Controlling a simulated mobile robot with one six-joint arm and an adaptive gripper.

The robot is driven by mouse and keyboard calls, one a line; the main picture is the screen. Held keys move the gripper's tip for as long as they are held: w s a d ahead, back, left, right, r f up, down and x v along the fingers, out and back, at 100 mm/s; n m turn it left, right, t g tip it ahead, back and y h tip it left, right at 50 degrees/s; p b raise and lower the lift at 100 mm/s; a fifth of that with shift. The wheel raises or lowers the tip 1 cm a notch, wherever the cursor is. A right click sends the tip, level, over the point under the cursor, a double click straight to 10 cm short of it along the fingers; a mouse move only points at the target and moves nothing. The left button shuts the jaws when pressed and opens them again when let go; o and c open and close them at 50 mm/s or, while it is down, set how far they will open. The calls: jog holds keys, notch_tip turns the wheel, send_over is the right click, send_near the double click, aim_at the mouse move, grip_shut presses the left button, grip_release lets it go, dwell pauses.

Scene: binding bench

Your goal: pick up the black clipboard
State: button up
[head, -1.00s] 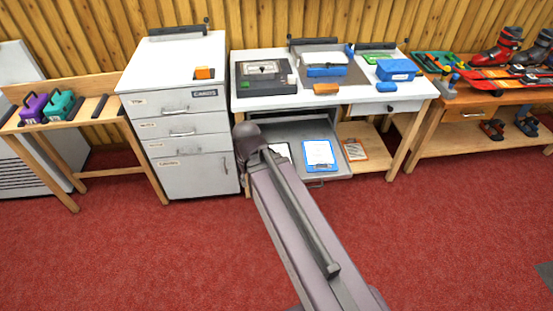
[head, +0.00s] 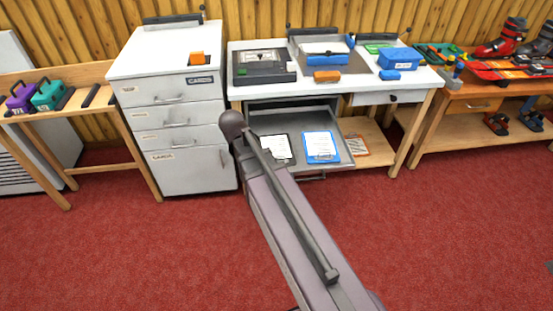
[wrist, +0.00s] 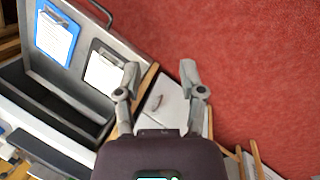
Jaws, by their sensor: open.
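The black clipboard (head: 276,149), with white paper on it, lies in the pulled-out grey tray (head: 300,124) under the white bench, left of a blue clipboard (head: 321,147). In the head view my arm passes in front of its left side. In the wrist view the black clipboard (wrist: 103,74) lies just left of my gripper (wrist: 160,78). My gripper is open, with nothing between its fingers; the left finger overlaps the board's right edge in the picture. I cannot tell the height between them. In the head view my gripper is hidden behind my arm.
An orange clipboard (head: 356,145) lies on the low wooden shelf right of the tray. A white drawer cabinet (head: 190,170) stands left of the bench (head: 330,87). The tray's raised rim surrounds the boards. Red carpet in front is clear.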

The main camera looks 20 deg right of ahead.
jog(key=w+d+f+n+h+b, duration=0.2)
jog(key=w+f+b, duration=0.3)
jog(key=b, duration=0.3)
jog(key=w+d+f+n+g+h+b, duration=0.1)
jog(key=w+d+f+n+h+b, duration=0.1)
jog(key=w+f+n+h+b, duration=0.2)
jog(key=w+d+f+n+g+h+b, duration=0.1)
jog(key=w+d+f+n+h+b, duration=0.1)
jog(key=w+f+b, duration=0.6)
jog(key=shift+w+d+f+n+h+b, duration=0.15)
jog(key=shift+w+n+b, duration=0.25)
jog(key=shift+b, duration=0.5)
jog(key=shift+w+d+n+h+b, duration=0.1)
jog(key=shift+w+n+h+b, duration=0.1)
jog(key=shift+w+b, duration=0.5)
jog(key=shift+w+d+f+n+h+b, duration=0.15)
jog(key=shift+w+n+b, duration=0.2)
jog(key=shift+b, duration=0.7)
jog(key=shift+w+f+n+g+h+b, duration=0.25)
jog(key=shift+w+n+h+b, duration=0.2)
jog(key=shift+w+b, duration=0.45)
jog(key=shift+r, duration=0.1)
jog(key=shift+s, duration=0.1)
jog(key=b+x, duration=0.3)
jog(key=x, duration=0.4)
jog(key=shift+s+d+f, duration=0.15)
jog(key=shift+d+f, duration=0.1)
jog(key=shift+d, duration=0.4)
jog(key=shift+b+x, duration=1.15)
jog(key=shift+x, duration=1.5)
